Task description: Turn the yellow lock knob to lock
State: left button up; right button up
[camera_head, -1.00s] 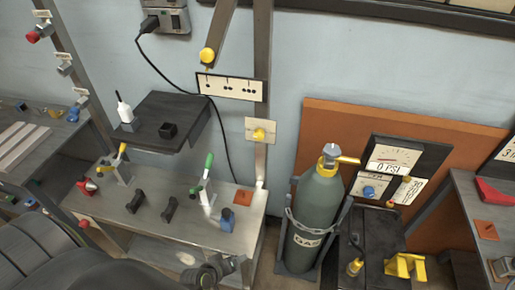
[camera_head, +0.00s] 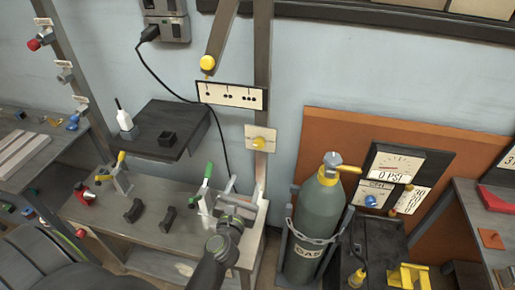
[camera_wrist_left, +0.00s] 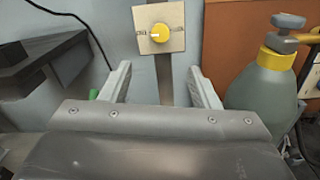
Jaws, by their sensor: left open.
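The yellow lock knob (camera_head: 259,143) sits on a small cream plate (camera_head: 250,132) on the upright grey post. In the left wrist view the knob (camera_wrist_left: 160,32) is centred near the top, with a white mark pointing left and small labels on both sides that I cannot read. My left gripper (camera_head: 244,190) is below the knob, over the right end of the workbench. Its two fingers (camera_wrist_left: 160,88) are spread apart and empty, and the knob appears beyond them, not touched. My right gripper is not in view.
A green gas cylinder (camera_head: 316,222) with a yellow collar stands right of the post. A green-handled clamp (camera_head: 207,182) is on the bench (camera_head: 150,236) just left of my gripper. A dark shelf (camera_head: 185,122) juts out at left. The space before the knob is clear.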

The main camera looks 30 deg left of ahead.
aim_at(258, 145)
pick_arm(q)
jog(key=b+x, duration=0.1)
jog(key=x, duration=1.6)
jog(key=shift+d, duration=0.1)
jog(key=c, duration=1)
